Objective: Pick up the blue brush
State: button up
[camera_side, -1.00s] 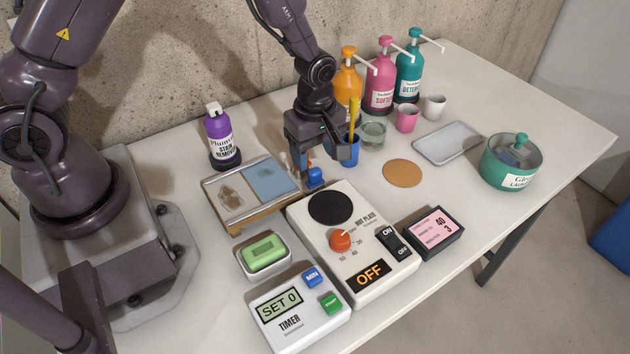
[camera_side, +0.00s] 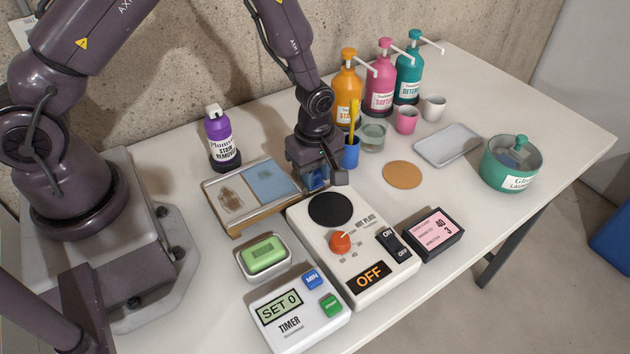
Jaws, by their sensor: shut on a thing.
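The blue brush (camera_side: 315,182) stands on the table between the tray with the cloth pieces and the hot plate. Only a little of its blue shows, low between my fingers. My gripper (camera_side: 317,178) points down and is shut on the brush, close to the table top. The fingers and hand hide most of the brush.
The hot plate (camera_side: 372,262) is just in front of my gripper, and the wooden tray (camera_side: 240,222) is to its left. A blue cup (camera_side: 350,154) with a yellow-handled tool stands close behind on the right. Pump bottles (camera_side: 379,88) stand at the back.

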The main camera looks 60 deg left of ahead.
jog(key=shift+r, duration=0.15)
jog(key=shift+r, duration=0.25)
notch_tip(320, 180, up, 2)
jog(key=shift+r, duration=0.1)
jog(key=s+r, duration=1)
jog(key=s, duration=0.4)
jog(key=shift+a, duration=0.45)
